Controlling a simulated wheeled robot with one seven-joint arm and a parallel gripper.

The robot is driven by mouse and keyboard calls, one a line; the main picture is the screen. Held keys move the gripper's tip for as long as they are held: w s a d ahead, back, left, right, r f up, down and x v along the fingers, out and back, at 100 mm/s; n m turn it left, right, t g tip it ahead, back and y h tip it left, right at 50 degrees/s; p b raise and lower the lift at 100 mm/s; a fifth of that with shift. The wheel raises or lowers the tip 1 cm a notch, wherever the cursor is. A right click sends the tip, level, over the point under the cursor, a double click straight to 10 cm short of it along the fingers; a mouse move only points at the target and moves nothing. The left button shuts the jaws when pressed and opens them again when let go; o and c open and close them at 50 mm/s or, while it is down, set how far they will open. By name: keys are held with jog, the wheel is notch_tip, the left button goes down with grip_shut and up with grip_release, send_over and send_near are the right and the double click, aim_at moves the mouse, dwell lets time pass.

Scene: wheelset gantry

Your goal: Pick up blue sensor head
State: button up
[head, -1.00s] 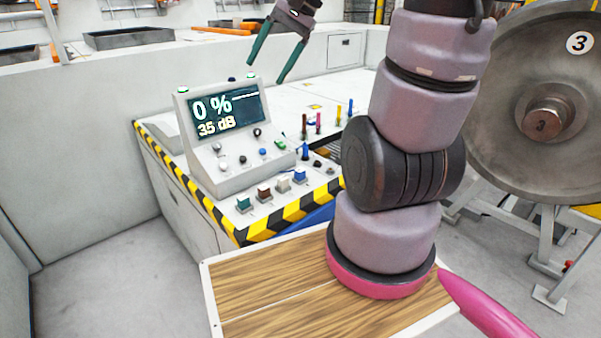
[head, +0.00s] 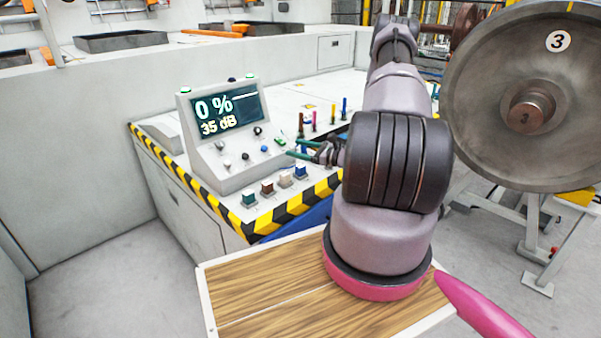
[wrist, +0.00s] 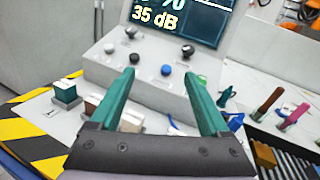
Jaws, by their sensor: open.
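A small blue-faced block (head: 301,172), which looks like the blue sensor head, stands at the right end of a row of small blocks on the bench's front edge. In the wrist view a blue patch (wrist: 179,126) shows low between my fingers, near the right one, partly hidden; it seems to be the same block. My gripper (head: 297,148) is open and empty, with green fingers, just above and behind the blue block in the head view. In the wrist view the fingertips of my gripper (wrist: 159,75) reach toward the console's knobs.
The grey console (head: 225,130) stands close in front of the fingers. Green (head: 249,199), brown (head: 267,188) and white (head: 286,180) blocks stand left of the blue one. Coloured sticks (head: 314,120) stand behind. A large wheel (head: 570,110) is at right.

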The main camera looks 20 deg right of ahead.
aim_at(298, 165)
jog(key=d+f+m+t+h, duration=0.1)
jog(key=f, duration=0.2)
jog(key=s+d+f+m+t+h, duration=0.1)
jog(key=d+f+m+h, duration=0.1)
jog(key=f, duration=0.2)
jog(key=s+d+f+m+t+h, duration=0.1)
jog(key=d+f+m, duration=0.1)
jog(key=f, duration=0.1)
jog(key=shift+f+h, duration=0.35)
jog(key=shift+h, duration=0.05)
jog(key=shift+w+f+m, duration=0.2)
jog(key=shift+w+m, duration=0.05)
jog(key=shift+m, duration=0.05)
jog(key=x, duration=1)
jog(key=shift+w+d+f, duration=0.1)
jog(key=shift+w+d, duration=0.05)
jog(key=shift+d, duration=0.25)
grip_shut()
